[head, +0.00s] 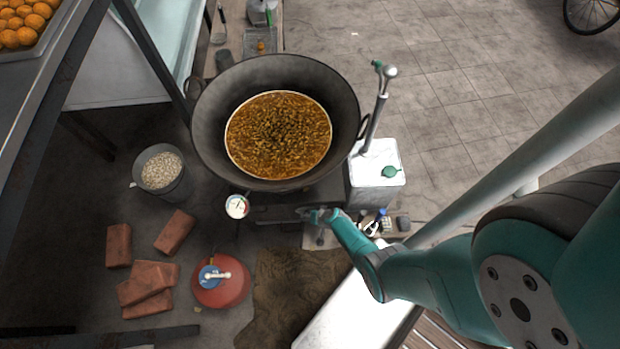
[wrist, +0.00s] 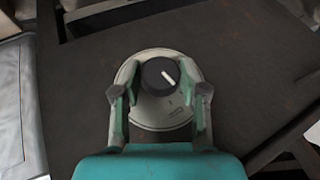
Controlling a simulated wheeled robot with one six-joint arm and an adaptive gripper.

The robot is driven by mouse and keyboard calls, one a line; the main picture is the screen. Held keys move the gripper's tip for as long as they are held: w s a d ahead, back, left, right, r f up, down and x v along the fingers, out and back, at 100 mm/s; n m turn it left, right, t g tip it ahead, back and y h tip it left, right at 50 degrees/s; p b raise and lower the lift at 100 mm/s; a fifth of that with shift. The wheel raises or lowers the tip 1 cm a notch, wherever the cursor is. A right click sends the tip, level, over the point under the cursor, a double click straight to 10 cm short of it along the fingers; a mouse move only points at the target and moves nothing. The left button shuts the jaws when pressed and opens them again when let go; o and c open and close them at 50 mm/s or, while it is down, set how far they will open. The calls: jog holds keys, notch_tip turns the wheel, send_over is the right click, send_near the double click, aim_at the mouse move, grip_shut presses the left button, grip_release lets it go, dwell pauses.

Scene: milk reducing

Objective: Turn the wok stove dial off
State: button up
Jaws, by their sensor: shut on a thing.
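The stove dial (wrist: 155,79) is a black round knob on a pale round plate (wrist: 160,118) in the wrist view. Its white pointer line slants toward the lower right. My gripper (wrist: 160,76) is shut on the dial, with one finger at its left and one at its right. In the head view my gripper (head: 316,215) is at the front of the dark stove (head: 285,212), below the wok (head: 210,150). The dial cannot be made out there. The wok is large and black and holds a brown, bubbling mixture (head: 278,135).
A pressure gauge (head: 237,206) is left of my gripper. A red gas cylinder (head: 221,283) and bricks (head: 175,230) are on the floor at lower left. A white metal box (head: 376,175) is right of the wok. A brown cloth (head: 290,290) lies below.

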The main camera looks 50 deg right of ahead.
jog(key=shift+s+f+m+t+y, duration=0.2)
jog(key=shift+m+t+y, duration=0.1)
jog(key=shift+t+y, duration=0.6)
dwell(1.1)
jog(key=o, duration=1.1)
jog(key=shift+o, duration=0.2)
jog(key=shift+r, duration=0.1)
jog(key=shift+s+r, duration=0.1)
jog(key=v, duration=1.1)
jog(key=shift+s+r, duration=0.2)
jog(key=shift+s, duration=0.05)
